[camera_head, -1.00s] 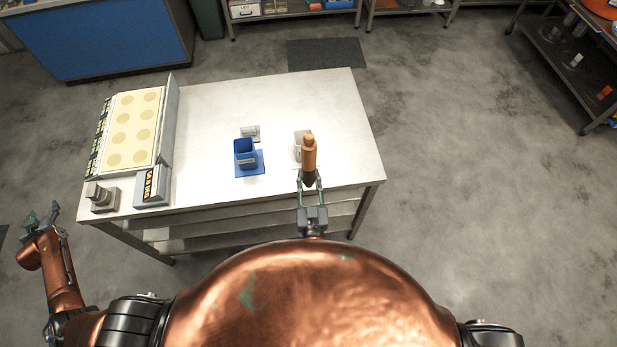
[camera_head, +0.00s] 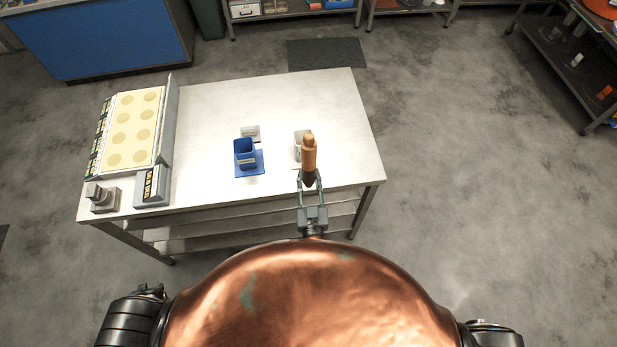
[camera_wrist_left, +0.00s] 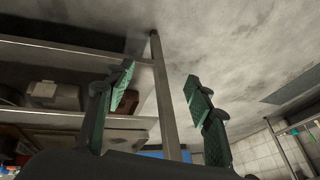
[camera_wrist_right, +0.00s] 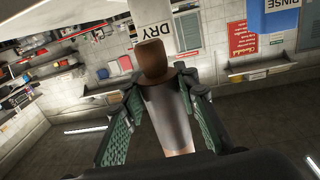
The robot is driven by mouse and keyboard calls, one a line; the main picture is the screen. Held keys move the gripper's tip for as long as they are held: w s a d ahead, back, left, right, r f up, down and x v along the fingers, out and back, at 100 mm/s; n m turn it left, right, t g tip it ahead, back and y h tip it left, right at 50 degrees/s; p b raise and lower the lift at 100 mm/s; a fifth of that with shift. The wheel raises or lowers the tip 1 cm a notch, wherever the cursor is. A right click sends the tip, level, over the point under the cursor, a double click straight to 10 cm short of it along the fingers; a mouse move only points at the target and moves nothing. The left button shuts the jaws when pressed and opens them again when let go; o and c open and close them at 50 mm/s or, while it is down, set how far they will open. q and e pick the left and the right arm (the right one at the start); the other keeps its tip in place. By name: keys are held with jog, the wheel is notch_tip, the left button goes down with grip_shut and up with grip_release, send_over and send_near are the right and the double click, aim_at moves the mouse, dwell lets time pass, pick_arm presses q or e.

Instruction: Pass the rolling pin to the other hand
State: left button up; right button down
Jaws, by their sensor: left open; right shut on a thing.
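My left gripper is out of the head view. In the left wrist view its fingers (camera_wrist_left: 160,90) are apart with nothing between them.
A white table (camera_head: 215,110) carries a blue holder (camera_head: 244,152) on a blue mat, a white holder (camera_head: 299,140) behind the pin, and a scale-like unit (camera_head: 152,186) at left. The left wrist view shows a metal post (camera_wrist_left: 165,95) and shelves beyond the fingers.

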pick_arm(q)
jog(key=s+d+f+m+g+h, duration=0.1)
jog(key=s+d+f, duration=0.2)
jog(key=d, duration=0.8)
jog(key=s+d+f+m+h, duration=0.1)
jog(key=s+d+f, duration=0.3)
jog(key=d, duration=0.8)
jog(key=s+d+f+m+g+h, duration=0.1)
jog(key=s+d+f, duration=0.3)
jog(key=d, duration=0.8)
jog(key=shift+s+d+f+m+g+h, duration=0.2)
jog(key=shift+f+m+g+h, duration=0.15)
jog(key=shift+f+m, duration=0.55)
